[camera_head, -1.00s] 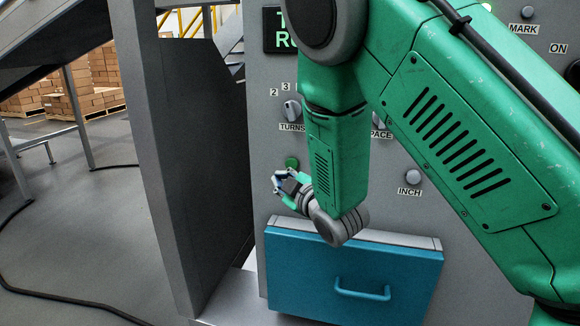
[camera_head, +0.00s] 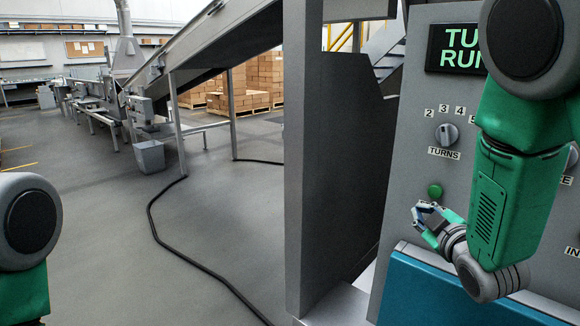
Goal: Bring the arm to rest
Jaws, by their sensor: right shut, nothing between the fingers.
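My right arm is green and bends down in front of a grey control panel (camera_head: 425,150) at the right. My right gripper (camera_head: 420,208) is at the arm's end, pointing left, just below a green button (camera_head: 434,190). It is shut and holds nothing. I cannot tell whether it touches the panel. My left arm shows only as a grey and green joint at the left edge; its gripper is out of view.
The panel bears a TURNS knob (camera_head: 446,133), a lit display (camera_head: 456,48) and a blue drawer (camera_head: 440,290) below. A dark grey upright plate (camera_head: 335,150) stands left of it. A cable (camera_head: 190,262) crosses the open floor. A conveyor (camera_head: 205,45) and stacked boxes (camera_head: 240,88) stand behind.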

